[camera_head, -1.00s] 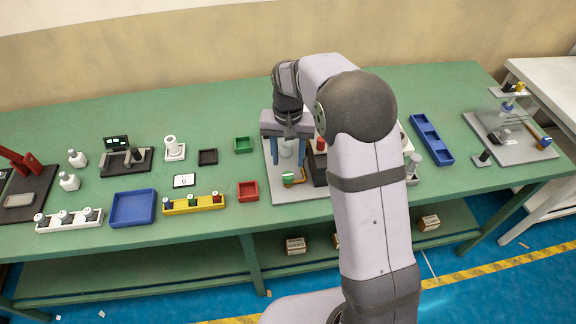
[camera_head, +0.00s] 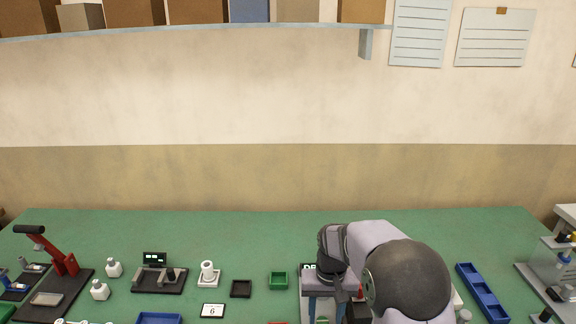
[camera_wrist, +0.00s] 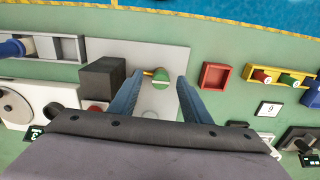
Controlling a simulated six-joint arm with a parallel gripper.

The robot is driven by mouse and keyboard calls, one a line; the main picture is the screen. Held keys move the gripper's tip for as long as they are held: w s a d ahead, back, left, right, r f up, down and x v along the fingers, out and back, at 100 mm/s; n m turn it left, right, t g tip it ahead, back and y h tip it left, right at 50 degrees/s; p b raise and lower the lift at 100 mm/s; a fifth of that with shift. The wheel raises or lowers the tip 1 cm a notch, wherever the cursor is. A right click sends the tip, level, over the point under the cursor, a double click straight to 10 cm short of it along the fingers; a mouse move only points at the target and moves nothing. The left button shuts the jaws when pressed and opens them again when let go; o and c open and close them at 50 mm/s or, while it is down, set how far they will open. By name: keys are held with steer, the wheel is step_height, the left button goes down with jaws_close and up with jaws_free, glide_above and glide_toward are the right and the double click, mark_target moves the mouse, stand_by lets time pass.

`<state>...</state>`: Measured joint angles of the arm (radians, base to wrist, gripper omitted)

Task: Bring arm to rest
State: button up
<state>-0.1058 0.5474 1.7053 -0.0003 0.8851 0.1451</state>
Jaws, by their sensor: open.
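My gripper (camera_wrist: 157,92) is open in the wrist view, with its two blue fingers apart. It hangs over a light grey plate (camera_wrist: 150,55). A small round part (camera_wrist: 162,78), green and white with a yellow-orange piece beside it, shows between the fingertips; no finger visibly touches it. In the head view my gripper (camera_head: 319,312) is at the lower edge, partly cut off, with my arm bent beside it.
The green bench (camera_head: 240,228) holds a green tray (camera_head: 279,281), a black tray (camera_head: 241,289), a white holder (camera_head: 208,274), a red-handled press (camera_head: 58,262) and a blue compartment tray (camera_head: 482,292). A dark block (camera_wrist: 103,78) and a red tray (camera_wrist: 215,76) flank the gripper. The bench's back strip is clear.

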steer(key=shift+n+g, duration=0.5)
steer(key=shift+g, duration=0.1)
steer(key=s+f, duration=0.1)
steer(key=s, duration=0.1)
steer(key=s+f, duration=0.1)
steer(key=s, duration=0.2)
steer(key=s+d+f, duration=0.1)
steer(key=s, duration=0.1)
steer(key=shift+s, duration=0.15)
steer(key=s+d+r, duration=0.2)
steer(key=s, duration=0.5)
steer(key=s+d+r+t, duration=0.1)
steer(key=s+r, duration=0.2)
steer(key=s, duration=0.4)
steer(key=shift+s+d+r+m, duration=0.15)
steer(key=shift+s+d+m, duration=0.15)
steer(key=shift+s+d, duration=0.1)
